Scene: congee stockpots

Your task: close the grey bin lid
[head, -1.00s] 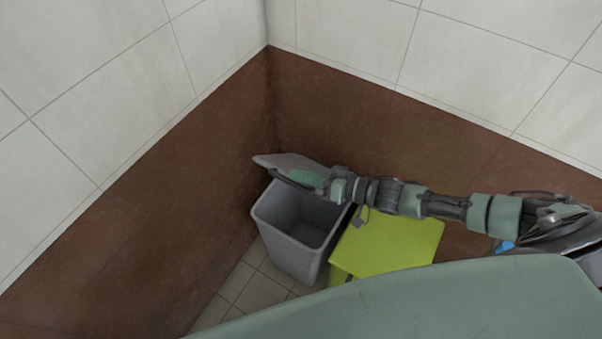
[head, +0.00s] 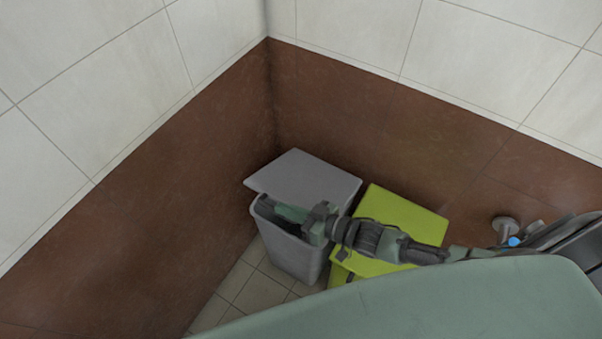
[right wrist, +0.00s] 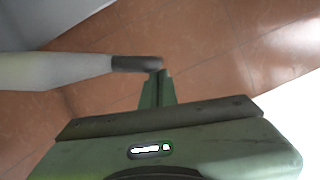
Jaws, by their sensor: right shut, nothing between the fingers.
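The grey bin (head: 290,260) stands on the floor in the wall corner. Its flat grey lid (head: 308,177) is tilted partway down over the opening, with a dark gap at the front between lid and rim. My right gripper (head: 266,207) reaches in from the right across the front of the bin, its tip at this gap, below the lid's front edge. Whether it touches lid or rim I cannot tell. In the right wrist view its fingers (right wrist: 158,88) are together and hold nothing. My left gripper is not in view.
A yellow-green bin (head: 402,218) stands just right of the grey bin, under my right arm. Brown and white tiled walls close off the corner behind. A pale bar with a dark end (right wrist: 60,71) lies beside the fingers in the wrist view. Bare floor tiles (head: 245,285) show at front left.

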